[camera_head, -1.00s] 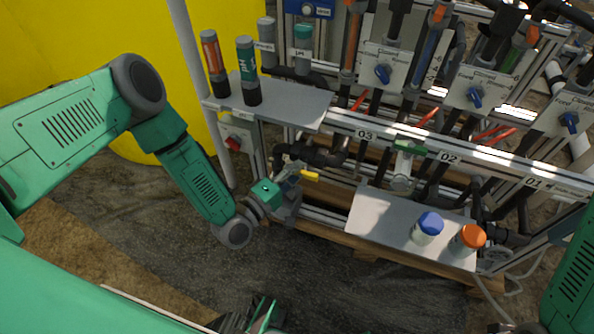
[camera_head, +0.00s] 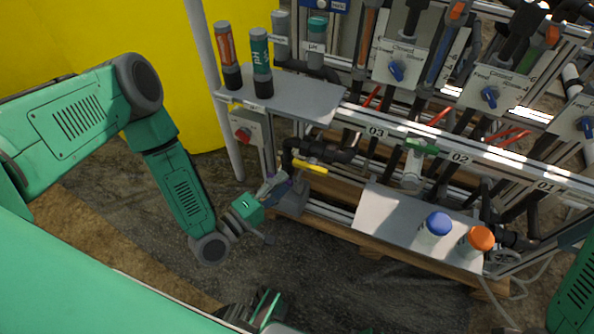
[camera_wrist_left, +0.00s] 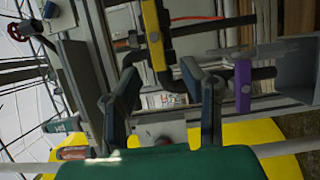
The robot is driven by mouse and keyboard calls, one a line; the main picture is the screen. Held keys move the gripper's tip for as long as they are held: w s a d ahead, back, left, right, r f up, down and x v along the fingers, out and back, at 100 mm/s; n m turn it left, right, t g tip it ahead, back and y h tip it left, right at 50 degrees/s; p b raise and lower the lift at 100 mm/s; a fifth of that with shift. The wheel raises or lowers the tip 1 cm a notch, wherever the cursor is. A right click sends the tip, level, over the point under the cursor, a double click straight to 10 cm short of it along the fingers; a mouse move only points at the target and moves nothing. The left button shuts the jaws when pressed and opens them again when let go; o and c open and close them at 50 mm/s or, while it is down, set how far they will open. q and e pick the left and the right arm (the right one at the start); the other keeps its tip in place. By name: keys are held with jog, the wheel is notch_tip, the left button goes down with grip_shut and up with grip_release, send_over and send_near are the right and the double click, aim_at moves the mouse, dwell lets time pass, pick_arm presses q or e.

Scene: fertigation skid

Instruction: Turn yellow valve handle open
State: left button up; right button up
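The yellow valve handle (camera_head: 311,166) shows in the head view on dark pipework at the skid's left end. It also shows in the left wrist view as a long yellow bar (camera_wrist_left: 155,35), upright in that picture. My left gripper (camera_head: 275,190) is just left of and below the handle in the head view, apart from it. In the left wrist view its two fingers (camera_wrist_left: 162,80) are spread with nothing between them, and the handle lies beyond the fingertips. My right arm (camera_head: 575,290) shows only at the right edge; its gripper is not seen.
A purple handle (camera_wrist_left: 243,85) is right of the yellow one in the wrist view. A grey shelf (camera_head: 290,98) with cylindrical probes is above. A lower shelf (camera_head: 385,212) carries blue-capped and orange-capped bottles. A red-knobbed box (camera_head: 245,130) is close by. Floor in front is open.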

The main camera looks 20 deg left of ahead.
pick_arm(q)
jog(key=shift+v, duration=2.1)
jog(key=shift+a, duration=0.1)
